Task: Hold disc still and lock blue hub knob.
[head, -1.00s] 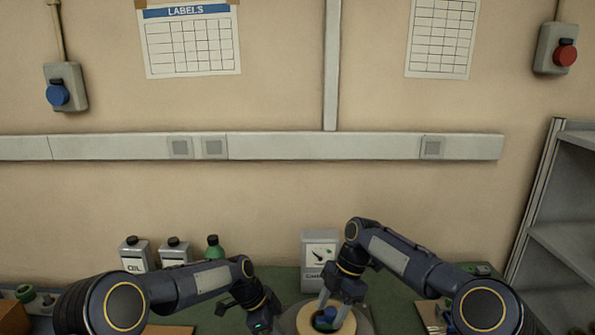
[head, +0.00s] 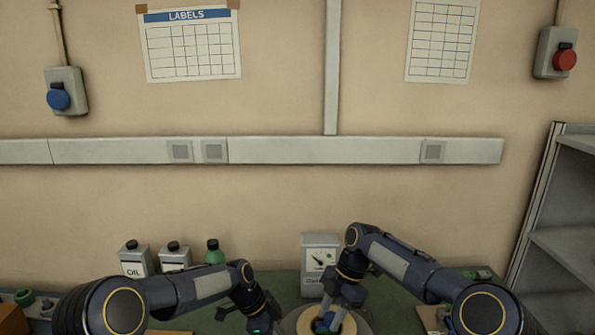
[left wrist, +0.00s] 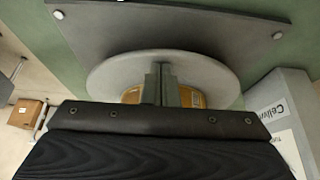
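The disc (head: 303,318) lies low in the head view with a tan middle and a blue hub knob (head: 329,319) at its centre. My right gripper (head: 334,314) is over the hub, fingers pointing down at the knob; whether they grip it is unclear. My left gripper is left of the disc in the head view, its fingertips not clear there. In the left wrist view its fingers (left wrist: 161,85) are together with nothing seen between them, in front of the pale grey disc (left wrist: 108,74). Contact with the disc cannot be told. The knob is hidden there.
Oil containers (head: 136,260) and a green bottle (head: 214,252) stand back left. A shelf (head: 570,205) is at the right.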

